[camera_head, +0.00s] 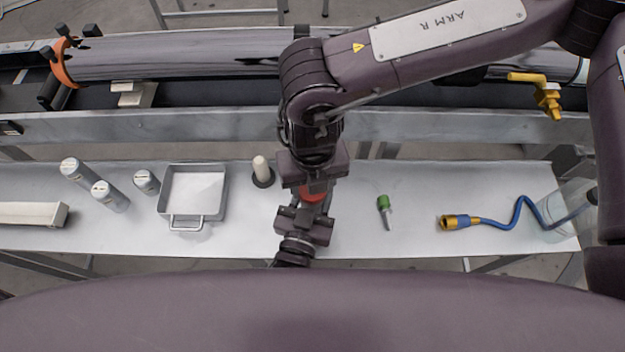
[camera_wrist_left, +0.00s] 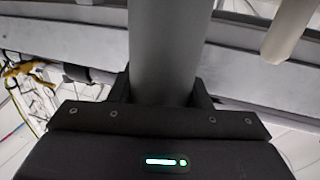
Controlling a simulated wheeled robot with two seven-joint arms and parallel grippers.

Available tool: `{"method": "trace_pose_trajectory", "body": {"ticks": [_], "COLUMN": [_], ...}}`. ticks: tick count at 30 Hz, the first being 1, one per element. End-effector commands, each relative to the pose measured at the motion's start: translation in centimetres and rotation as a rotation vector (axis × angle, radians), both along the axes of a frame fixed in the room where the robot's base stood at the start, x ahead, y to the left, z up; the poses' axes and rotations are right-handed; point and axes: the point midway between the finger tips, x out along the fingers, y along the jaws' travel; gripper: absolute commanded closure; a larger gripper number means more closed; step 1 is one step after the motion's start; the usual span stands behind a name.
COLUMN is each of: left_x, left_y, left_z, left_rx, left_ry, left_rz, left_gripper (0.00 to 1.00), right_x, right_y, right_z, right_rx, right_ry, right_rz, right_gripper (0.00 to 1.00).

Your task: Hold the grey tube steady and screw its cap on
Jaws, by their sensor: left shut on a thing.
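My left gripper (camera_head: 305,220) is near the middle of the bench in the head view. In the left wrist view it (camera_wrist_left: 165,95) is shut on the grey tube (camera_wrist_left: 167,45), which stands up between its fingers. My right gripper (camera_head: 314,180) comes down from above, directly over the left one. A red-orange part (camera_head: 313,192) shows between the two grippers; I cannot tell whether it is the cap. The tube is mostly hidden by the grippers in the head view. Whether the right fingers are open or shut is hidden.
A metal tray (camera_head: 193,229) and several grey cylinders (camera_head: 110,195) are on the bench (camera_head: 345,235) at left. A cream peg on a black base (camera_head: 261,170) stands close left of the grippers. A green-topped tool (camera_head: 384,206) and a blue hose (camera_head: 490,222) lie right.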

Motion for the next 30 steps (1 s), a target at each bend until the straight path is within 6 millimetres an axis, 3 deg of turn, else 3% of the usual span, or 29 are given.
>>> {"method": "trace_pose_trajectory", "body": {"ticks": [17,20,30], "left_x": [0.02,0.02,0.01], "left_y": [-0.01,-0.01,0.00], "left_z": [0.05,0.04,0.03], "left_rx": [0.000,0.000,0.000], "left_ry": [-0.001,-0.001,0.000], "left_rz": [0.000,0.000,0.000], "left_gripper": [1.00,1.00,1.00], "right_x": [-0.01,-0.08,-0.03], "right_y": [0.03,0.11,0.33], "right_z": [-0.95,-1.00,-1.05], "right_rx": [0.001,0.002,0.000], "right_ry": [0.001,0.004,0.006], "right_rz": [-0.027,-0.149,-0.968], "right_gripper": [0.75,0.75,0.75]}}
